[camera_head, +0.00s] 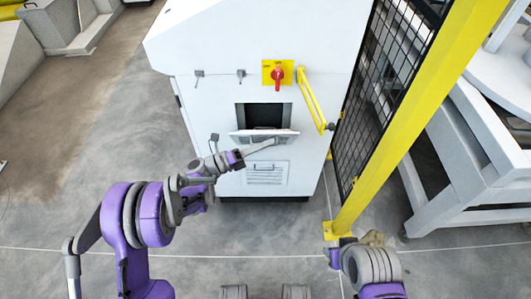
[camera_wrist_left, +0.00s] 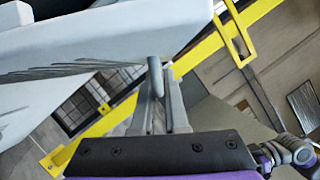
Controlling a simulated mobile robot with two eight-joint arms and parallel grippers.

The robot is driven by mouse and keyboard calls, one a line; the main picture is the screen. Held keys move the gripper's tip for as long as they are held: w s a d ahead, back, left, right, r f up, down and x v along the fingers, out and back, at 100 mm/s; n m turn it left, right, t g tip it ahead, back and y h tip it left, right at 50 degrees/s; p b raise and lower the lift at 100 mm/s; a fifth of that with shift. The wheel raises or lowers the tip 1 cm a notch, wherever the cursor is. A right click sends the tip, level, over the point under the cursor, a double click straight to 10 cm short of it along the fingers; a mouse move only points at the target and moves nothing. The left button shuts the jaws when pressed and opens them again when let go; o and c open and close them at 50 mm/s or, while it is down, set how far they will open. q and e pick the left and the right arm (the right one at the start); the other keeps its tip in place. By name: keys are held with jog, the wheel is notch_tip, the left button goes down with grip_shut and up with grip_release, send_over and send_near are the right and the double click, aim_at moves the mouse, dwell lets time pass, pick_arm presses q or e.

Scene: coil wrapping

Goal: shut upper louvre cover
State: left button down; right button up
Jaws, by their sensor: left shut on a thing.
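The upper louvre cover (camera_head: 284,133) stands out from the white cabinet as a thin tilted panel, open below a dark square opening (camera_head: 264,115). My left gripper (camera_head: 268,144) is at the front of this cover. In the left wrist view, my left gripper's fingers (camera_wrist_left: 161,88) are shut on a grey rounded bar (camera_wrist_left: 154,72), which looks like the cover's handle. The pale panel with dark slats (camera_wrist_left: 75,68) beside it looks like the cover. My right gripper (camera_head: 372,240) is low at the right, partly hidden by its own arm; its fingers are unclear.
A lower louvre cover (camera_head: 267,175) lies flat on the cabinet (camera_head: 225,100) below. A red switch on a yellow plate (camera_head: 278,73) and a yellow handle (camera_head: 312,100) are above right. A yellow post (camera_head: 410,130) with black mesh stands close right.

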aim_at(259, 135)
pick_arm(q)
jog(key=w+r, duration=0.1)
jog(key=w+r+n, duration=0.1)
jog(key=w, duration=0.1)
jog(key=shift+n+y, duration=0.3)
jog(key=shift+y, duration=0.1)
jog(key=shift+w+r, duration=0.3)
jog(key=shift+w, duration=0.4)
jog(key=shift+w+r, duration=0.25)
jog(key=shift+w, duration=0.4)
jog(key=shift+w+r, duration=0.3)
jog(key=shift+w, duration=0.4)
jog(key=c, duration=0.9)
grip_release()
jog(key=shift+c, duration=0.2)
jog(key=v, duration=1)
jog(key=shift+s+a+f+p, duration=0.15)
jog(key=shift+a+f+p, duration=0.1)
jog(key=shift+a+p, duration=0.1)
jog(key=shift+a, duration=0.1)
